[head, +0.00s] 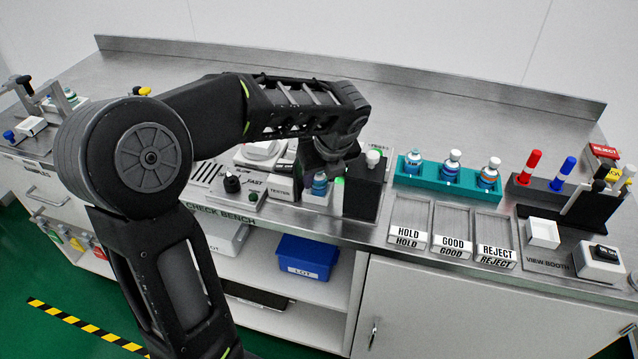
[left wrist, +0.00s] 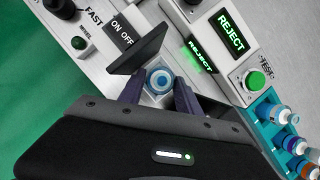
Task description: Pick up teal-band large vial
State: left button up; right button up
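In the left wrist view the vial (left wrist: 160,80) is seen from above, in a pale square holder. My left gripper (left wrist: 158,98) points down over it, with one finger on each side and small gaps to the vial; it looks open. In the head view the left gripper (head: 322,172) partly hides this vial. The band colour is hard to make out. Other white-capped vials stand in the teal rack (head: 437,187), one with an orange band (head: 489,172). My right gripper is not in view.
The tester's display (left wrist: 232,32) reads REJECT, beside a green button (left wrist: 256,80). HOLD, GOOD and REJECT trays (head: 451,232) lie in front of the rack. Red and blue markers (head: 562,174) stand at right. A blue bin (head: 307,258) is on the shelf below.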

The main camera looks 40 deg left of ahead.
pick_arm(q)
grip_shut()
dwell(0.3)
notch_tip(320, 180, up, 10)
jog(key=shift+p, duration=0.3)
dwell(0.7)
